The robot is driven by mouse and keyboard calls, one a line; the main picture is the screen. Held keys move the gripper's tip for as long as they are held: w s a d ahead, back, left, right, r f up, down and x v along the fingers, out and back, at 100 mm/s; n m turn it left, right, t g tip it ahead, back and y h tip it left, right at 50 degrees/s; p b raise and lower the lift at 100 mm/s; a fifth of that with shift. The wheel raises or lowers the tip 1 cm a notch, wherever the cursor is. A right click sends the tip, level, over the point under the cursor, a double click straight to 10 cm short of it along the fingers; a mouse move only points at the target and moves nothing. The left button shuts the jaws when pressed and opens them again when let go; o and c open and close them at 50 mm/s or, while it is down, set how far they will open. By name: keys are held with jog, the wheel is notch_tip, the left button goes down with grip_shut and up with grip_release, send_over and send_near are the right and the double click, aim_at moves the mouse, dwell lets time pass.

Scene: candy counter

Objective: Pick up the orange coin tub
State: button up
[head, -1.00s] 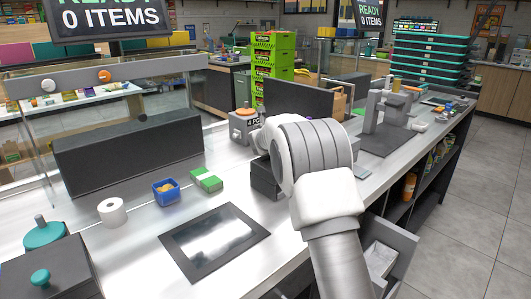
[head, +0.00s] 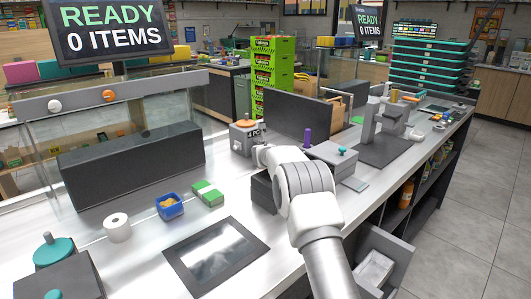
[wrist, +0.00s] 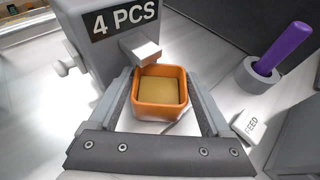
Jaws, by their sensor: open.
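The orange coin tub (wrist: 149,112) is a small square open tub with a yellowish inside, seen in the wrist view below the spout of a grey dispenser (wrist: 85,50) marked "4 PCS". My gripper (wrist: 164,80) is open, with one finger on the left and one on the right of the tub. I cannot tell whether either finger touches it. In the head view the tub is hidden, and my arm reaches toward the same dispenser (head: 240,141).
A purple handle (wrist: 284,50) in a grey ring and a "FEED" tab (wrist: 249,126) stand right of my gripper.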

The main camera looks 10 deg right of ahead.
jog(key=c, duration=1.1)
jog(key=shift+c, duration=0.2)
